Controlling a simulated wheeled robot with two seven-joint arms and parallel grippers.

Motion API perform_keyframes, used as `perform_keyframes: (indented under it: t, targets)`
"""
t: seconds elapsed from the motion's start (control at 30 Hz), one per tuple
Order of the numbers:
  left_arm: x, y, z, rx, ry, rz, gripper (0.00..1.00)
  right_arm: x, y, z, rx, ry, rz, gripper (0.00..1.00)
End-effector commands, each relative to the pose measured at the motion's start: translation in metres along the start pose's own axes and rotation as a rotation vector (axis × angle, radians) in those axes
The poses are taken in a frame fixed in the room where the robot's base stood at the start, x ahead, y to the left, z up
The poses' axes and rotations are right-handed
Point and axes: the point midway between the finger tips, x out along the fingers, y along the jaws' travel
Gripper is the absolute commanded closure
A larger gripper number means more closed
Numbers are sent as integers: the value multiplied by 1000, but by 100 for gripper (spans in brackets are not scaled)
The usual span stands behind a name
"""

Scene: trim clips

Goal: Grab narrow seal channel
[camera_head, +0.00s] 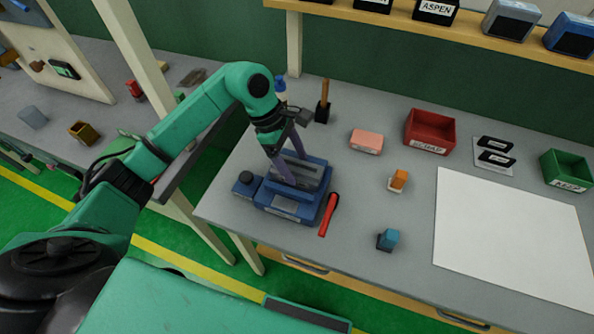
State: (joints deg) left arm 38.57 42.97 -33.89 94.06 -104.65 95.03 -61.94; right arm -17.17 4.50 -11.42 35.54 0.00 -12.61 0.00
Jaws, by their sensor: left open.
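My left gripper (296,170) reaches down over a blue fixture (291,207) near the left end of the grey table. Its two purple fingers are apart, at the grey slotted top part (308,176) of the fixture. I cannot tell whether they touch it. No part is clearly recognisable as the narrow seal channel; the fingers and arm hide some of the fixture's top. My right gripper is not in view.
A red-handled tool (328,214) lies right of the fixture. A white sheet (513,235) covers the right side.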

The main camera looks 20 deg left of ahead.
Motion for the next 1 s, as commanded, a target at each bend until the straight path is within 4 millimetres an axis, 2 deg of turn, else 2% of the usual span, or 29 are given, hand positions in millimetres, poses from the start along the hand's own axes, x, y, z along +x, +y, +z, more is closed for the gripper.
perform_keyframes:
  t: [0.3,0.37,0.5,0.53,0.77,0.93,1.0]
  targets:
    - [0,0,0,0,0,0,18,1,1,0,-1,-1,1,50]
    - [0,0,0,0,0,0,37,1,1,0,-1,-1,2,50]
    - [0,0,0,0,0,0,90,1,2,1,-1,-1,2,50]
    - [0,0,0,0,-1,0,94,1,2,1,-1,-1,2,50]
    - [-1,0,1,0,-1,0,94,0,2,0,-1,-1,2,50]
    - [-9,0,4,0,-2,0,94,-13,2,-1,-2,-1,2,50]
    - [-16,2,7,3,-1,5,94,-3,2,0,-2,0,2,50]
